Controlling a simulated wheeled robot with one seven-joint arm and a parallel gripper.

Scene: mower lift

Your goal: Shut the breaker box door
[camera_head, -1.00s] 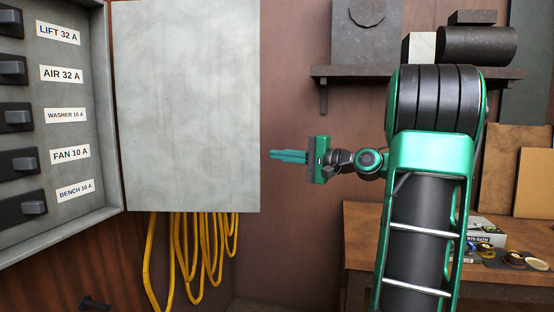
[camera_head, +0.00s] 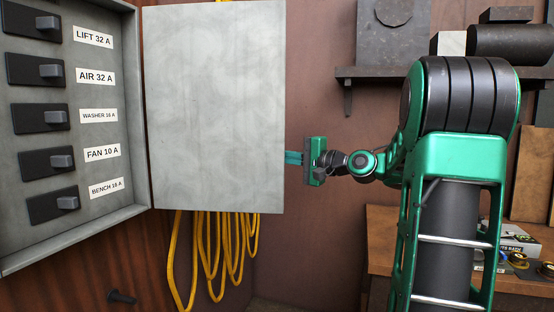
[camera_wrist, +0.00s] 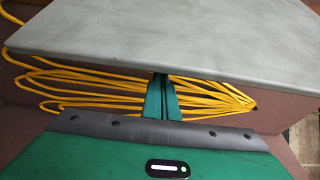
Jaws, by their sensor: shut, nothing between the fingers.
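The grey breaker box door (camera_head: 215,110) stands open, hinged on the right side of the breaker box (camera_head: 140,215). In the wrist view the door (camera_wrist: 190,40) spans the top. My gripper (camera_head: 290,157) is shut and empty at the door's free right edge, about two thirds of the way down. Its finger ends are hidden behind the door in the head view. In the wrist view the fingers (camera_wrist: 161,84) reach up to the door's edge, and their tips are hidden there. I cannot tell whether they touch the door.
Several labelled breaker switches (camera_head: 50,72) fill the box. A yellow cable (camera_head: 215,245) hangs in loops below and behind the door. A wall shelf (camera_head: 365,73) with dark items is at upper right, above a wooden workbench (camera_head: 385,235) at lower right.

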